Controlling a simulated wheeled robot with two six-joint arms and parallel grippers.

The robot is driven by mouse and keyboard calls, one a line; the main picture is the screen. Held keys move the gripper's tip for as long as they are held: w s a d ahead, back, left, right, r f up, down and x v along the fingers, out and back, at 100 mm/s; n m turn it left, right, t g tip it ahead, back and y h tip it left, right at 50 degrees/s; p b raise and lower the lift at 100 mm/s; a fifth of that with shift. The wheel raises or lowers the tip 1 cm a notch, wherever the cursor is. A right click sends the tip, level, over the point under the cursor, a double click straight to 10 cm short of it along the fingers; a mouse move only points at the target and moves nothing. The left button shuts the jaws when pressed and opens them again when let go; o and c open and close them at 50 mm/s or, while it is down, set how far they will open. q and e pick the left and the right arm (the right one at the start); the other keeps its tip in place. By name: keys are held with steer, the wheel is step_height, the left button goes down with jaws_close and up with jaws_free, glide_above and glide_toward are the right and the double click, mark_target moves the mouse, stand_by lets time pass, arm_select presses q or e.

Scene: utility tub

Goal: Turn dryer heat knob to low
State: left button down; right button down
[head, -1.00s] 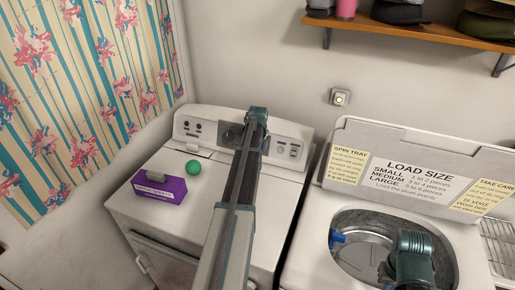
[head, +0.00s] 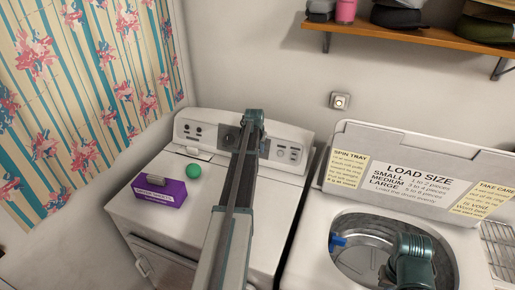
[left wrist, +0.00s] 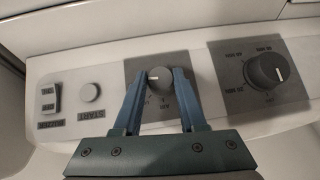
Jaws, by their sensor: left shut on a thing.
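The dryer (head: 275,195) stands left of the washer, with a control panel (head: 187,128) along its back. In the left wrist view, a round grey heat knob (left wrist: 159,76) with a pale mark sits on a dark plate with small lettering, too small to read fully. My left gripper (left wrist: 160,88) has its two blue fingers on either side of this knob, shut on it. In the head view my left arm reaches over the dryer top to the panel, and my left gripper (head: 252,122) hides the knob. My right arm is over the washer drum; its gripper does not show.
A larger timer knob (left wrist: 267,71), a START button (left wrist: 91,92) and a buzzer switch (left wrist: 49,97) flank the knob. A purple box (head: 160,194) and green ball (head: 193,171) sit on the dryer. The washer (head: 455,255) is open, with a blue item (head: 338,242) inside.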

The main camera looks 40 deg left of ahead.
arm_select(q)
steer(key=shift+s+a+f+n+t+h, duration=0.1)
steer(key=shift+a+n+t+h, duration=0.15)
steer(key=shift+n+h, duration=0.5)
steer(key=shift+n+t+h+b, duration=0.25)
steer(key=shift+n+h+b, duration=0.1)
steer(key=shift+h, duration=0.4)
steer(key=shift+s+a+f+n+t+h+b, duration=0.15)
steer(key=shift+n+t+h+b, duration=0.25)
steer(key=shift+n+h+b, duration=0.3)
arm_select(e)
steer(key=shift+f, duration=0.85)
arm_select(q)
steer(key=shift+n+t+h+b, duration=0.4)
steer(key=shift+n+h+b, duration=0.15)
steer(key=shift+h, duration=0.15)
arm_select(e)
steer(key=shift+f, duration=0.8)
arm_select(q)
steer(key=shift+c, duration=2.4)
jaws_free()
steer(key=shift+r, duration=0.2)
